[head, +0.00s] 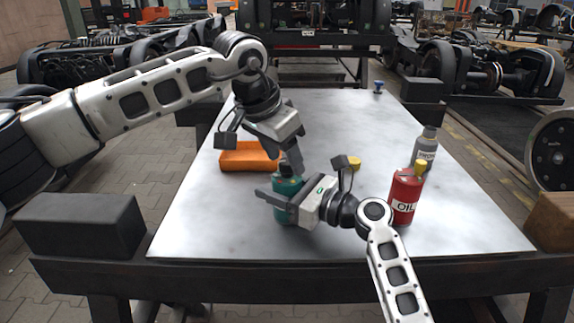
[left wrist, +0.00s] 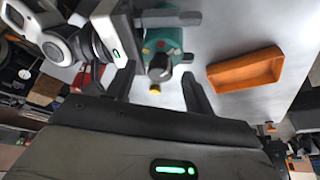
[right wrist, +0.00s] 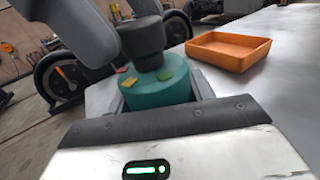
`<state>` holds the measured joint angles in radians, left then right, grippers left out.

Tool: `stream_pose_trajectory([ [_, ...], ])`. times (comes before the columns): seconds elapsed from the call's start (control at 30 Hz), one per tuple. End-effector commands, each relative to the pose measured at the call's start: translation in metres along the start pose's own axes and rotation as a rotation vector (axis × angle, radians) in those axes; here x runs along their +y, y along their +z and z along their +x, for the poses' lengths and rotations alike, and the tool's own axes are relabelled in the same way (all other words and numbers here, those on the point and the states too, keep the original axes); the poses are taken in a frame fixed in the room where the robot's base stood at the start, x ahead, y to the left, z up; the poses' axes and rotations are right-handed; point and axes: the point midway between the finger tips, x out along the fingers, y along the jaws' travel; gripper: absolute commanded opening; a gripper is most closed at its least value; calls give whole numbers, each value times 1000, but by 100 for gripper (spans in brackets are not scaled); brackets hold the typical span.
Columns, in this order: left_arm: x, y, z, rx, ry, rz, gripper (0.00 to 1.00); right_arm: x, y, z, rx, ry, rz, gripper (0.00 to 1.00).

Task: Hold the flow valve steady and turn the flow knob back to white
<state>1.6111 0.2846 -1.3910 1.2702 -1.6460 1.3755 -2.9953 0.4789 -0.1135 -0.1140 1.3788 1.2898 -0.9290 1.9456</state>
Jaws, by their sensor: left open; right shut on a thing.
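The flow valve is a teal cylinder (head: 287,187) standing near the middle of the table; its body also shows in the right wrist view (right wrist: 160,88) and the left wrist view (left wrist: 165,40). My right gripper (head: 280,203) is shut on the body from the side. The dark flow knob (right wrist: 143,40) sits on top, with red, yellow and green marks around its base. My left gripper (head: 291,166) is open, pointing down over the knob. In the left wrist view its fingers stand either side of the knob (left wrist: 159,68), apparently not gripping it.
An orange tray (head: 240,166) lies behind and left of the valve. A red oil bottle (head: 403,200) and a grey bottle (head: 424,150) stand at the right. A yellow item (head: 354,163) is partly hidden by my right arm. A small blue item (head: 378,87) sits at the far edge.

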Motion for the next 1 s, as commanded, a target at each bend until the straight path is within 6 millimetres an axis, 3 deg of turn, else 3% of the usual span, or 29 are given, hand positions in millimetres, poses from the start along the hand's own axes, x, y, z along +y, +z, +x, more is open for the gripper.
stream_pose_trajectory([
  [0.5,0,0,-98,3,-1,0,53,0,-1,0,2,-1,0,26],
  [0.77,4,0,-114,-7,-18,-41,54,0,-1,0,2,0,0,26],
  [1.0,19,-4,-112,-14,-124,-291,54,0,-1,0,2,0,0,26],
])
